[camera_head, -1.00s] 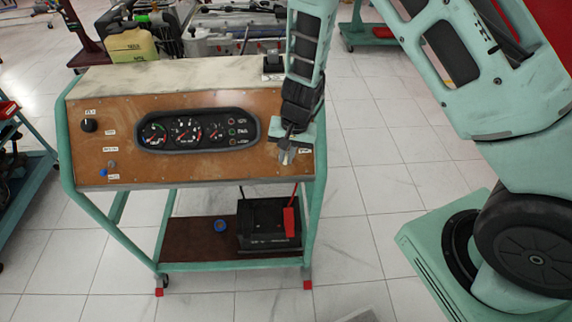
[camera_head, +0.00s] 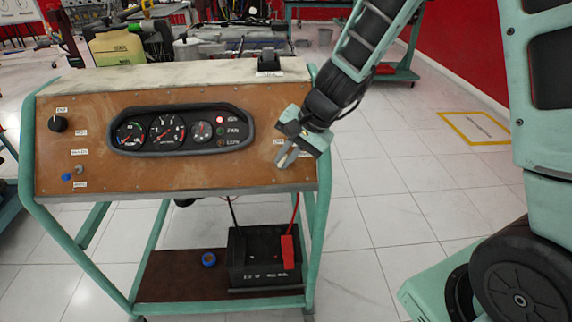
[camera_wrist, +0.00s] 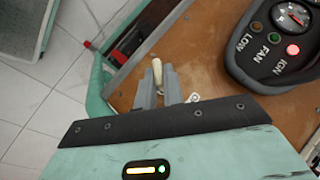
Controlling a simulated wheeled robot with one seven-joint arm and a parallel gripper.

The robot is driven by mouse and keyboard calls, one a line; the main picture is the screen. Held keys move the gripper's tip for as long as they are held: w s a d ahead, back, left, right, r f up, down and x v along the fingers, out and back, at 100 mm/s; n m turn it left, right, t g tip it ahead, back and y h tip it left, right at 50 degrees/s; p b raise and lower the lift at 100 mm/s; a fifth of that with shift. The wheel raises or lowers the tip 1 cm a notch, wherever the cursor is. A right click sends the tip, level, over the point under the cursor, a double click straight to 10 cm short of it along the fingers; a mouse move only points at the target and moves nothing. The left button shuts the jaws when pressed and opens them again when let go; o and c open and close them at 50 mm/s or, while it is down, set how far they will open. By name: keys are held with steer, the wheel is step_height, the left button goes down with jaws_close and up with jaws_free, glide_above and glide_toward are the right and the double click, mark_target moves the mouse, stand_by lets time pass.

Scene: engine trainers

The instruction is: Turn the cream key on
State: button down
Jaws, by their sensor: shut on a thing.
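The cream key (camera_wrist: 157,71) shows in the wrist view as a small pale stub between my fingertips, at the right end of the brown panel (camera_head: 75,105). My gripper (camera_wrist: 158,85) is shut on it. In the head view my gripper (camera_head: 287,158) is tilted at the panel's right end, and it hides the key there. The red IGN lamp (camera_head: 220,119) glows at the top right of the black gauge cluster (camera_head: 245,128); it also glows in the wrist view (camera_wrist: 293,49).
A black knob (camera_head: 57,123) and a blue button (camera_head: 67,177) are at the panel's left. A black switch box (camera_head: 269,61) stands on the top ledge. A battery (camera_head: 262,262) with red and black leads sits on the lower shelf.

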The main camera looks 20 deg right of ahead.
stand_by(0.3)
steer(key=c, duration=1.5)
jaws_free()
steer(key=shift+d+r, duration=0.1)
steer(key=p+v, duration=0.3)
steer(key=v, duration=1.4)
steer(key=shift+s+r, duration=0.1)
steer(key=s+a+f+n+g+h, duration=0.1)
steer(key=s+a+f+n, duration=0.1)
steer(key=s+a+n, duration=0.2)
steer(key=s+a+f+n+g+h, duration=0.1)
steer(key=s+a+n, duration=0.4)
steer(key=s, duration=0.5)
steer(key=s+a+f+n+g+h, duration=0.1)
steer(key=s+a+f+n+h, duration=0.1)
steer(key=s+a+n, duration=0.3)
steer(key=shift+s+f+n, duration=0.25)
steer(key=shift+s+n, duration=0.35)
steer(key=shift+n, duration=0.1)
steer(key=shift+s+f+n, duration=0.2)
steer(key=shift+s+n, duration=0.35)
steer(key=shift+n, duration=0.15)
